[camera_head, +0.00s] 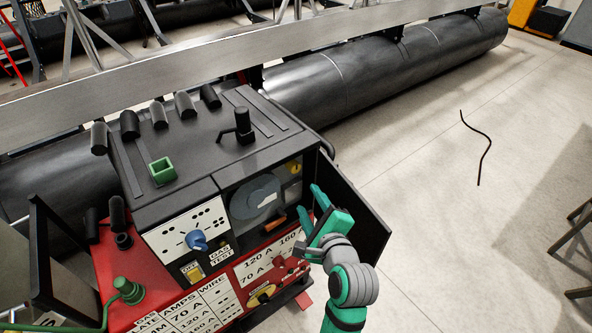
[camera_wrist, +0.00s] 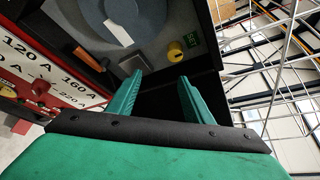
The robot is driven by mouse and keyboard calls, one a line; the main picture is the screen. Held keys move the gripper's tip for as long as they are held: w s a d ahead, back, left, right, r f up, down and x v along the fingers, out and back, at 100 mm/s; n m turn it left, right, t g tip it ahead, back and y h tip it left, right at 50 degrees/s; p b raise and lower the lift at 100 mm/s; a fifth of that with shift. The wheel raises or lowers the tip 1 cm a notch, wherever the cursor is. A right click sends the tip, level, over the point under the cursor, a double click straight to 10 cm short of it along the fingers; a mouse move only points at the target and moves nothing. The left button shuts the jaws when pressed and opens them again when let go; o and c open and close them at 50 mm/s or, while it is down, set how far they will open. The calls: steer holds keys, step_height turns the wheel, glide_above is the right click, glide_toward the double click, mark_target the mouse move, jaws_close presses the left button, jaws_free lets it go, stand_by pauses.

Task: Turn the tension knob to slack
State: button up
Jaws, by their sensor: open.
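A yellow knob (camera_head: 294,168) sits at the upper right inside the open compartment of the welding machine (camera_head: 195,135). It also shows in the wrist view (camera_wrist: 175,50), beside a small green label (camera_wrist: 193,41). Its lettering is too small to read, so I cannot tell its setting. Beside it is a grey wire spool (camera_head: 255,197), with an orange handle (camera_head: 276,218) below. My gripper (camera_head: 318,212) is at the right of the compartment opening, its green fingers apart and empty. In the wrist view the fingers (camera_wrist: 160,77) point toward the knob without visibly touching it.
The compartment's black door (camera_head: 358,215) stands open close to my gripper. The front panel carries a blue knob (camera_head: 196,240) and a red knob (camera_head: 279,261).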

mark_target(295, 170)
steer(key=shift+m+y, duration=0.5)
steer(key=w+a, duration=0.1)
steer(key=w, duration=0.2)
steer(key=w+a, duration=0.1)
steer(key=w, duration=0.2)
steer(key=w+a+r, duration=0.1)
steer(key=w, duration=0.2)
steer(key=shift+w+r, duration=0.1)
steer(key=shift+w, duration=0.3)
steer(key=shift+w+f, duration=0.2)
steer(key=shift+w, duration=0.35)
steer(key=shift+w+a, duration=0.1)
steer(key=shift+a, duration=0.05)
steer(key=shift+a, duration=0.1)
steer(key=c, duration=1.1)
steer(key=shift+o, duration=0.2)
steer(key=shift+a+f, duration=0.1)
